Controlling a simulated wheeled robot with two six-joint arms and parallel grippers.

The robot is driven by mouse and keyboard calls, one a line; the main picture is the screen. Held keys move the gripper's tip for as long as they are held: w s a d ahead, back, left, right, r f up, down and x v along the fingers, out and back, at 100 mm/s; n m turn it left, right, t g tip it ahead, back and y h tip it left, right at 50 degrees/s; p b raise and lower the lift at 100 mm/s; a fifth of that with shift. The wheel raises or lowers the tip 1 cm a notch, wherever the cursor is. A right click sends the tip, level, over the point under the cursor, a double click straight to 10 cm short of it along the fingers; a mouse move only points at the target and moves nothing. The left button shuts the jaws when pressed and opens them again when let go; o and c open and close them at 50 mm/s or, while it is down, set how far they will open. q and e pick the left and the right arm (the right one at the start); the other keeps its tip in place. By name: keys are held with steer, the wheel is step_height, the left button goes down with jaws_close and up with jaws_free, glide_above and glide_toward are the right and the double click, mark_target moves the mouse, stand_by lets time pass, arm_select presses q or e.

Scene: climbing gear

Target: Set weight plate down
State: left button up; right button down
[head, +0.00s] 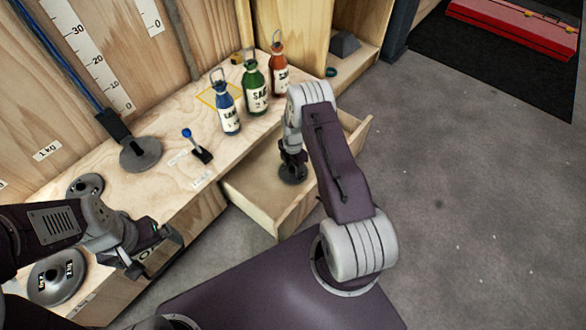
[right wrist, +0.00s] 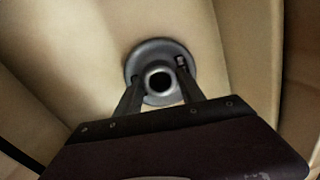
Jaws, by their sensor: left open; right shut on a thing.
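A small dark grey weight plate (head: 292,175) is inside the open plywood drawer (head: 244,207). In the right wrist view the plate (right wrist: 150,53) shows as a round disc with a raised ring and a hole in its middle. My right gripper (head: 291,157) points down into the drawer and is shut on the plate; its fingers also show in the right wrist view (right wrist: 159,81). I cannot tell whether the plate touches the drawer floor. My left gripper (head: 158,252) is open over the front edge of the bench, right of a larger plate.
On the bench stand a blue bottle (head: 228,117), a green bottle (head: 255,98) and a red bottle (head: 279,83). A larger plate (head: 57,278), a smaller one (head: 86,186), a grey disc (head: 141,155) and a blue-knobbed lever (head: 196,146) are there too.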

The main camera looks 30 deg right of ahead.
steer(key=shift+f, duration=0.1)
steer(key=c, duration=0.7)
jaws_free()
step_height(320, 180, up, 12)
steer(key=p, duration=0.7)
steer(key=s+a+r+m, duration=0.3)
steer(key=r+m, duration=0.2)
steer(key=r, duration=0.2)
steer(key=s+a+r+m, duration=0.3)
steer(key=a+r+m, duration=0.15)
steer(key=r, duration=0.25)
steer(key=s+a+r+m, duration=0.2)
steer(key=s+r+m, duration=0.1)
steer(key=s+m, duration=0.2)
steer(key=s+a+r+m+t, duration=0.1)
steer(key=s+r+m, duration=0.2)
steer(key=s+m, duration=0.3)
steer(key=shift+s+a, duration=0.35)
steer(key=shift+s, duration=0.45)
steer(key=shift+r, duration=0.1)
